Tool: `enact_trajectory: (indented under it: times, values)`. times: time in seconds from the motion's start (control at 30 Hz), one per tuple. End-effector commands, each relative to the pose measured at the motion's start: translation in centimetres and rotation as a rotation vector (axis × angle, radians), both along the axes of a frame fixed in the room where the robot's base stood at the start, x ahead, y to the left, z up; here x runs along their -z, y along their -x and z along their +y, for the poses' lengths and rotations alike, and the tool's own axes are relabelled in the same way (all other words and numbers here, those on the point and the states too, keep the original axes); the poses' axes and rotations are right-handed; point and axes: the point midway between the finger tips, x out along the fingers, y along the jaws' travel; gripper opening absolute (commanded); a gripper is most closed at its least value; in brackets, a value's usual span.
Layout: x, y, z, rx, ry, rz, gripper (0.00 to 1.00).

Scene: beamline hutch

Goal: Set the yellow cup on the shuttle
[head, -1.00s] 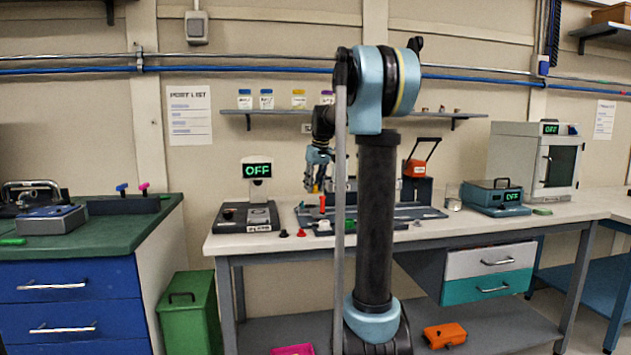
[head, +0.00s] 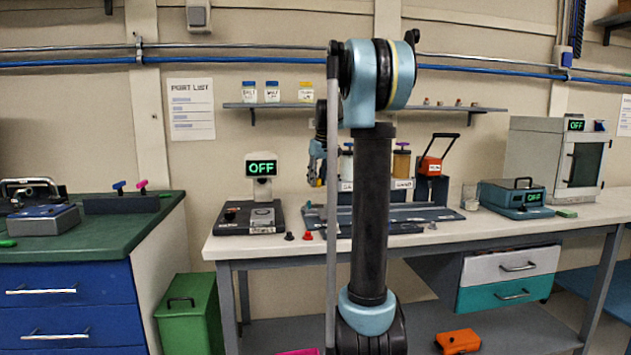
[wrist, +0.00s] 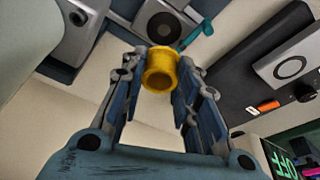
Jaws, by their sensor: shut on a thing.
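My gripper (wrist: 158,88) is shut on the yellow cup (wrist: 159,70), which sits between the fingertips in the wrist view. In the head view my gripper (head: 317,178) hangs above the white bench, left of my arm's dark column. Only a trace of yellow shows there. A grey block with a dark round face (wrist: 160,24) and a teal lever lies beyond the cup in the wrist view; it looks like the shuttle, apart from the cup. In the head view my arm hides much of the long dark rail (head: 435,214), and I cannot make out the shuttle clearly.

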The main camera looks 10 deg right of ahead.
Motion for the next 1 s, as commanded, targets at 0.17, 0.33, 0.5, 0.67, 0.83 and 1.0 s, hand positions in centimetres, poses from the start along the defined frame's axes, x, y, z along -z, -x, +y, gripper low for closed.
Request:
enact_trajectory:
  times: [0.17, 0.33, 0.5, 0.67, 0.83, 1.0]
  values:
    - [0.7, 0.0, -0.2, 0.003, 0.000, 0.000, 0.04]
    - [1.9, 0.0, -0.3, 0.003, 0.000, 0.000, 0.04]
    - [3.3, 0.0, -0.3, 0.003, 0.000, 0.000, 0.04]
    - [4.5, 0.0, -0.3, 0.002, 0.000, 0.000, 0.04]
    - [5.7, 0.0, -0.2, 0.002, 0.000, 0.000, 0.04]
    - [6.5, 0.0, -0.2, 0.002, 0.000, 0.000, 0.04]
